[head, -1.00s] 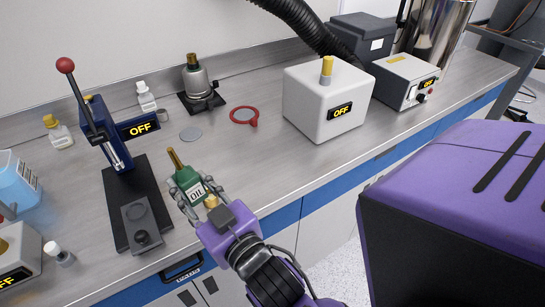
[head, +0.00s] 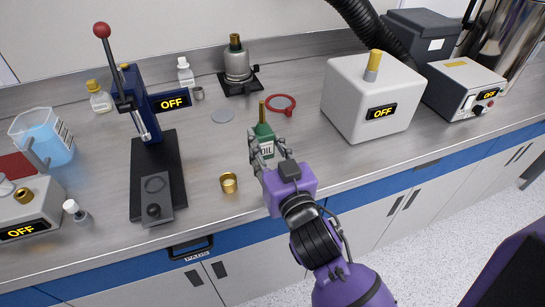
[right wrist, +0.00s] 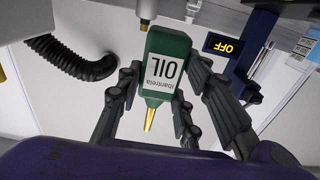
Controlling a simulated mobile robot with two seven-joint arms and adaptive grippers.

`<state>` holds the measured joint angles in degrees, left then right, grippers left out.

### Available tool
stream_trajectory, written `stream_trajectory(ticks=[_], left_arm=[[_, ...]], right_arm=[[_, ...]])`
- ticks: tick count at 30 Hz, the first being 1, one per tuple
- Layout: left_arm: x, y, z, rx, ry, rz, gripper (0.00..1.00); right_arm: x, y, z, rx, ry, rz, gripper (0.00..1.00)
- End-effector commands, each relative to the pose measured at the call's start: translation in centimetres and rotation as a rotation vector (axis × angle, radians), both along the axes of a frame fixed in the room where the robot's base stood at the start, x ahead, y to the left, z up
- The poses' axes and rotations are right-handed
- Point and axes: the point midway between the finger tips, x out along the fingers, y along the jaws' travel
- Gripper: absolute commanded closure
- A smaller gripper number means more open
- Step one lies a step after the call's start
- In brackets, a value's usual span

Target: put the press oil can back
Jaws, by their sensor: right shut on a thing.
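The press oil can (head: 264,142) is a green bottle with a white OIL label and a thin brass spout. In the head view it is upright, over the middle of the bench, right of the blue press (head: 140,105). My right gripper (head: 265,152) is shut on it. In the right wrist view the can (right wrist: 166,70) appears upside down between the fingers of my right gripper (right wrist: 168,88). I cannot tell whether its base touches the bench. My left gripper is not in view.
A brass cup (head: 229,183) stands left of my right gripper. A grey disc (head: 223,115), red ring (head: 281,104) and burner-like metal stand (head: 238,68) lie behind. A white box marked OFF (head: 365,98) stands to the right.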

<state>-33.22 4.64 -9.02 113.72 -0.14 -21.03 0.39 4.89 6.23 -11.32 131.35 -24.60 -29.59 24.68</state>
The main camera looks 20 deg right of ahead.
Motion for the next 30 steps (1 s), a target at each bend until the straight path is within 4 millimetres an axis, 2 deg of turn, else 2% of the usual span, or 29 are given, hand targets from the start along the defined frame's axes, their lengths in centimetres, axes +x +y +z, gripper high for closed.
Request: stream_trajectory(ticks=[1, 4, 9, 16, 21, 30], left_arm=[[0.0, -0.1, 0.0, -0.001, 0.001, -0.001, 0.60], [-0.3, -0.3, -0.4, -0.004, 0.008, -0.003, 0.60], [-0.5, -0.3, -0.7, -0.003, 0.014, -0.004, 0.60], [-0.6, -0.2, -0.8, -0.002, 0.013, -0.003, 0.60], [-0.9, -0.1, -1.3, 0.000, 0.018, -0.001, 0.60], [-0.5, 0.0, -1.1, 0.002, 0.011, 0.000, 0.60]], right_arm=[[1.1, -0.6, -0.7, -0.003, 0.000, -0.001, 1.00], [2.4, -1.3, -3.0, -0.002, 0.004, -0.001, 1.00], [4.0, -2.1, -5.2, 0.000, 0.002, -0.001, 1.00], [5.0, -2.6, -6.4, -0.001, 0.001, 0.000, 1.00], [4.9, -2.6, -9.1, 0.002, 0.004, -0.002, 1.00], [4.9, -2.6, -9.2, 0.001, -0.002, 0.000, 1.00]])
